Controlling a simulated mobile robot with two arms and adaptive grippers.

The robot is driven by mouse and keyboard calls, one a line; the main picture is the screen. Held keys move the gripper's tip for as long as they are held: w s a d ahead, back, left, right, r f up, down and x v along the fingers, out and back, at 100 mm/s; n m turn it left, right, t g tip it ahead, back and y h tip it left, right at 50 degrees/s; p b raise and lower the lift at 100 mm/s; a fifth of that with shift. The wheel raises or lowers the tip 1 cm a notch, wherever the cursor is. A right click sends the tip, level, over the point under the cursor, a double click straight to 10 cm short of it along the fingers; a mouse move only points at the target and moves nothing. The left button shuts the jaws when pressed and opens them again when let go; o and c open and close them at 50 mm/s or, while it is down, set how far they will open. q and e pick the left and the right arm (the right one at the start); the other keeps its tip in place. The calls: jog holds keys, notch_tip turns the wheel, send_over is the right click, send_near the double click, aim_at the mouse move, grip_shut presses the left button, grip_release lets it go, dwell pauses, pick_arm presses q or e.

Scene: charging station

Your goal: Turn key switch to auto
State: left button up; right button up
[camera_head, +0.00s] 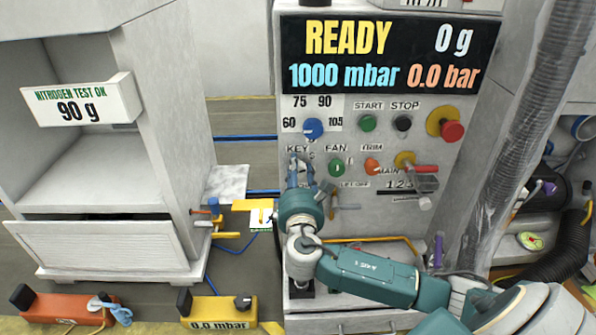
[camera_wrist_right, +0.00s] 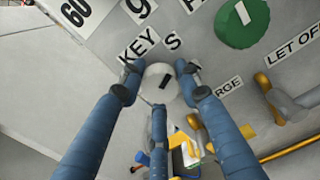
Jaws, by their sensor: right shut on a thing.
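The key switch (camera_wrist_right: 160,81) is a light round knob with a dark slot on the grey panel, beside the "KEY" label (camera_wrist_right: 139,44). My right gripper (camera_wrist_right: 159,84) has its blue fingers around the knob, with dark fingertips at its left and right sides and a third finger below. In the head view, my right gripper (camera_head: 300,167) reaches up to the panel under the "KEY" label and hides most of the switch. The letter "S" shows beside the knob; other position marks are hidden or unclear. My left gripper is not in view.
The panel (camera_head: 395,150) carries a blue dial (camera_head: 313,128), a green fan knob (camera_head: 337,167), an orange trim knob (camera_head: 372,166) and a red-and-yellow emergency button (camera_head: 447,126). The display (camera_head: 390,55) reads READY. A thick grey hose (camera_head: 535,110) runs along the right.

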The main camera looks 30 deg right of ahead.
jog(key=m+b, duration=0.1)
jog(key=m, duration=0.1)
jog(key=f+m+b, duration=0.1)
jog(key=m, duration=0.2)
jog(key=shift+a, duration=0.15)
jog(key=m+b, duration=0.1)
jog(key=m, duration=0.4)
jog(key=shift+b, duration=0.3)
jog(key=shift+r, duration=0.1)
jog(key=o, duration=1.1)
jog(key=shift+o, duration=0.3)
jog(key=shift+a+r, duration=0.1)
jog(key=shift+r, duration=0.05)
jog(key=shift+r, duration=0.1)
jog(key=v, duration=1.2)
